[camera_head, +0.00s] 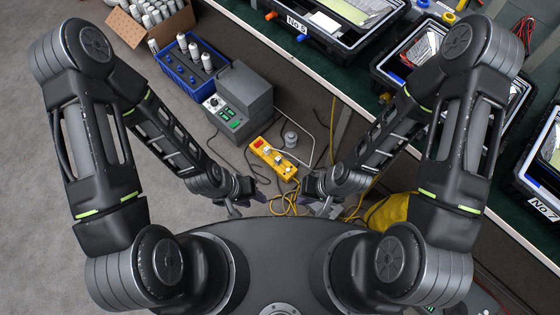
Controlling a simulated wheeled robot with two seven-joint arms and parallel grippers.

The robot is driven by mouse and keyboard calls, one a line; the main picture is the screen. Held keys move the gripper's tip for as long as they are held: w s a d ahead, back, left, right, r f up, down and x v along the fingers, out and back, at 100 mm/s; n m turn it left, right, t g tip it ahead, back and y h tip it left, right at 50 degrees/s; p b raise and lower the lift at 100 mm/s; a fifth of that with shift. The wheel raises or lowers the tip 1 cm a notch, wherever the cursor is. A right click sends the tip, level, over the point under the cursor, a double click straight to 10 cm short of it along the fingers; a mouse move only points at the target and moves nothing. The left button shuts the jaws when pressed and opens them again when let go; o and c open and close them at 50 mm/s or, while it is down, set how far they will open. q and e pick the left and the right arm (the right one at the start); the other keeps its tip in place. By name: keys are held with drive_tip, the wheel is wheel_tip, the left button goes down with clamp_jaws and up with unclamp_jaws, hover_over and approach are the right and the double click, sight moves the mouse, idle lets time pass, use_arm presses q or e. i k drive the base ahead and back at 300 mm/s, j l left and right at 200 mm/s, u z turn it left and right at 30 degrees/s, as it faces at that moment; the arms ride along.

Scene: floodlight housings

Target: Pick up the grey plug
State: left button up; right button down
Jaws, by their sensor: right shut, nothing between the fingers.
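A yellow power strip (273,158) lies on the floor in the middle of the head view, with a red switch at its upper end and small pale plugs along it. A small grey round piece (290,138) sits just right of the strip; I cannot tell for sure whether it or one on the strip is the grey plug. My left gripper (247,205) is below and left of the strip, its fingers apart and empty. My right gripper (325,208) is below and right of the strip, shut and empty. Neither gripper touches the strip.
A grey box-shaped device (244,92) with green indicators stands above the strip. A blue crate (184,72) with cylindrical parts and a cardboard box (126,28) are at upper left. A green-topped bench (356,92) with black cases runs along the right. Yellow cable (284,204) lies near my grippers.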

sight(278, 161)
drive_tip(key=i+j, duration=0.15)
drive_tip(key=j, duration=0.15)
drive_tip(key=i+j, duration=0.15)
drive_tip(key=j, duration=0.2)
drive_tip(key=i+j, duration=0.15)
drive_tip(key=j, duration=0.15)
drive_tip(key=i+j, duration=0.1)
drive_tip(key=j, duration=0.25)
drive_tip(key=i+j, duration=0.15)
drive_tip(key=j, duration=0.15)
drive_tip(key=i+j+z, duration=0.2)
drive_tip(key=k+j+z, duration=0.1)
drive_tip(key=z, duration=2.45)
